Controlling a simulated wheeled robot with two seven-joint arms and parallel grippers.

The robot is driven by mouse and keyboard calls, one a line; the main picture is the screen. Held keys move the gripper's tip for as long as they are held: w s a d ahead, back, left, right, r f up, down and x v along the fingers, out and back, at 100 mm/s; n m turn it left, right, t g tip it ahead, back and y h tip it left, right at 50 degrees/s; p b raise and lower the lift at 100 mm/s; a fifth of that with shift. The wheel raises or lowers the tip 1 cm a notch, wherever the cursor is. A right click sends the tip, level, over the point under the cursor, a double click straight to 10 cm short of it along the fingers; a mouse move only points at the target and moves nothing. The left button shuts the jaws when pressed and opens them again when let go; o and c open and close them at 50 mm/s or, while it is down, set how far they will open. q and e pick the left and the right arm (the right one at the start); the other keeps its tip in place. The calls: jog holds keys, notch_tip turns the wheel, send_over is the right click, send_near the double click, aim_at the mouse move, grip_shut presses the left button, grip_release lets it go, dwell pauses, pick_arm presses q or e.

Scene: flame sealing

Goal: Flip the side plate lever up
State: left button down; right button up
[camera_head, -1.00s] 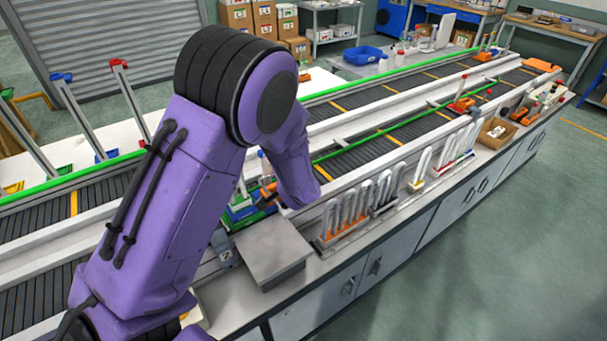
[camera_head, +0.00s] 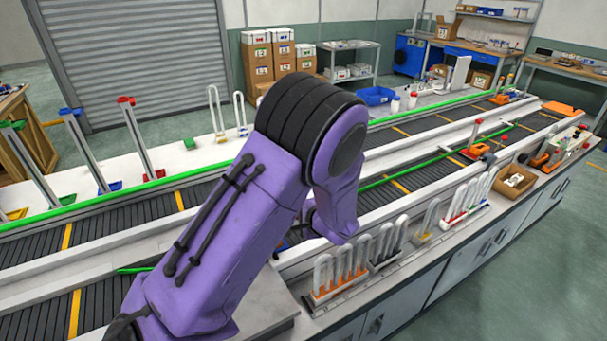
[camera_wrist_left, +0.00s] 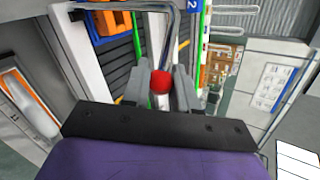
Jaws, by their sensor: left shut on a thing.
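My left gripper (camera_wrist_left: 160,76) is shut on a red knob (camera_wrist_left: 160,84) in the left wrist view, with one grey finger on each side of it. A grey bent rod (camera_wrist_left: 172,35) runs from above down to the knob; it appears to be the lever. The rod's far end and the side plate cannot be made out clearly. In the head view my purple left arm reaches over the near side of the conveyor, and its gripper and the lever are hidden behind it. My right gripper is in neither view.
A long conveyor (camera_head: 87,240) with rails crosses the head view. A small box (camera_head: 514,181) is farther along. Tall posts with red, blue and green tops stand at left.

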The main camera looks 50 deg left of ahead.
pick_arm(q)
jog(key=shift+w, duration=0.15)
jog(key=c, duration=0.9)
grip_release()
jog(key=shift+w, duration=0.1)
jog(key=shift+w+f, duration=0.15)
jog(key=shift+f, duration=0.05)
jog(key=v, duration=1)
jog(key=shift+r+b, duration=0.15)
jog(key=shift+b, duration=0.25)
jog(key=shift+d, duration=0.15)
